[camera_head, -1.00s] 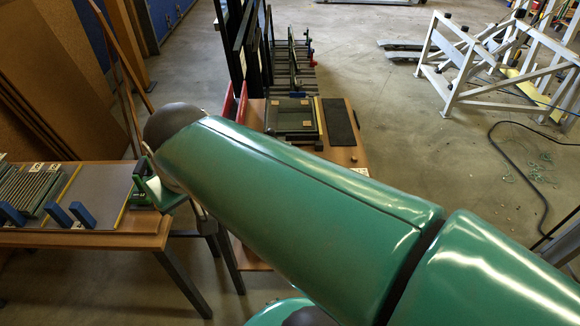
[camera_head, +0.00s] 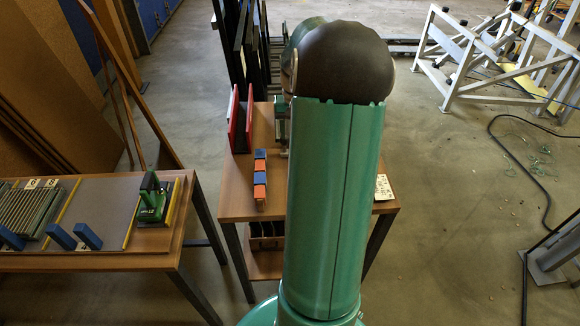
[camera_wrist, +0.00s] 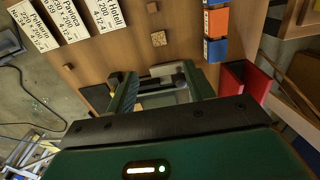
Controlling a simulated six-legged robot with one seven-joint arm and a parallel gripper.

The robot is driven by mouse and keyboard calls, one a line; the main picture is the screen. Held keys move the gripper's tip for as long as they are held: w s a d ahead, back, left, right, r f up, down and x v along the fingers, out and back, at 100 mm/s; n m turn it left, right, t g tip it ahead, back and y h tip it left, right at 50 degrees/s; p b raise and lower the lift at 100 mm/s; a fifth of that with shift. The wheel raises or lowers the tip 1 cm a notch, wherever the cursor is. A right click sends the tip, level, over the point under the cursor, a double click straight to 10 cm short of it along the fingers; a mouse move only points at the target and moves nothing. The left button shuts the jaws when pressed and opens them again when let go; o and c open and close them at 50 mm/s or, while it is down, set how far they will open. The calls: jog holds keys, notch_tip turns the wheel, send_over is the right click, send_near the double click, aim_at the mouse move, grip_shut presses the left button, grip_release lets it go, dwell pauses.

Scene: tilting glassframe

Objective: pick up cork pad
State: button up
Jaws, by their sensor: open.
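My gripper (camera_wrist: 160,92) shows in the wrist view with its two green fingers apart and nothing held between them. A small speckled light-brown cork pad (camera_wrist: 162,70) shows between and just beyond the fingertips, apart from them as far as I can tell. Other small brown blocks lie nearby on the brown table (camera_wrist: 185,50): one (camera_wrist: 158,38) farther up, one (camera_wrist: 152,7) at the top edge, and a darker one (camera_wrist: 115,76) by the left finger. I cannot tell whether these are also cork. In the head view my arm hides the pad and most of the gripper.
Blue and orange blocks (camera_head: 260,180) stand in a row on the small table (camera_head: 237,205), with a red stand (camera_head: 240,118) behind them. Printed white labels (camera_wrist: 70,20) lie at upper left in the wrist view. A green tool (camera_head: 152,200) stands on the left table (camera_head: 120,255).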

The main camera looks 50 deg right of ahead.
jog(key=f, duration=0.8)
jog(key=shift+s+d, duration=0.15)
jog(key=shift+s, duration=0.05)
jog(key=shift+a+f, duration=0.2)
jog(key=shift+f, duration=2.7)
jog(key=shift+f, duration=0.25)
jog(key=c, duration=1.1)
